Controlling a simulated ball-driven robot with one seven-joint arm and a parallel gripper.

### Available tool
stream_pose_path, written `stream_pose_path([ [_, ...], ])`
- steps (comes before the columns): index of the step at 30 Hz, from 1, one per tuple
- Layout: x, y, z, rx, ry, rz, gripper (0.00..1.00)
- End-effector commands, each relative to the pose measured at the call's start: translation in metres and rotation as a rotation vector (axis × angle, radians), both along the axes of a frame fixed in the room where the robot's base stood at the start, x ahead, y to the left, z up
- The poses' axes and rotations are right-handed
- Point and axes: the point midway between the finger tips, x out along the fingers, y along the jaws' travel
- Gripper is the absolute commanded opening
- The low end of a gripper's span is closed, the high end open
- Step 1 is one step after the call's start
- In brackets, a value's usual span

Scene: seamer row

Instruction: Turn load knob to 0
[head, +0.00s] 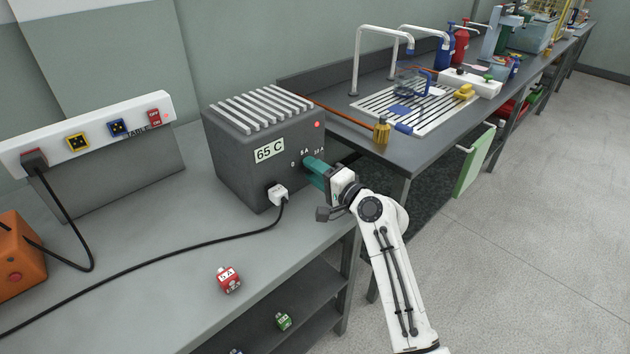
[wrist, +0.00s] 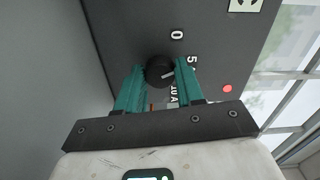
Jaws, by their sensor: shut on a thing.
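The load knob (wrist: 158,66) is a round black knob on the face of a dark grey box (head: 235,165) with a ribbed top and a "65 C" label. Marks 0 (wrist: 177,34), 5 A and 10 A stand around the knob, partly covered by my finger. My gripper (wrist: 160,72) has teal fingers shut on the knob's two sides. In the head view my gripper (head: 310,164) hides the knob.
A white plug (head: 278,194) with a black cord sits in the box's front. A red block (head: 229,280) lies near the bench edge. A power strip (head: 95,130) and orange box (head: 18,262) stand left.

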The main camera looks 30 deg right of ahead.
Motion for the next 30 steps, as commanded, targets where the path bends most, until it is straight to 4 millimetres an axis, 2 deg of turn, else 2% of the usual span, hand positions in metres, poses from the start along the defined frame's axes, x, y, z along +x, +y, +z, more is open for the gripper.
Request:
stream_pose_path([
  [1,-0.0004,0.0002,-0.0071,-0.045,-0.010,0.001,0.07],
  [15,-0.0002,0.0000,-0.0071,-0.438,-0.114,0.002,0.07],
  [30,-0.0003,-0.0001,-0.0053,-0.626,-0.162,0.003,0.07],
])
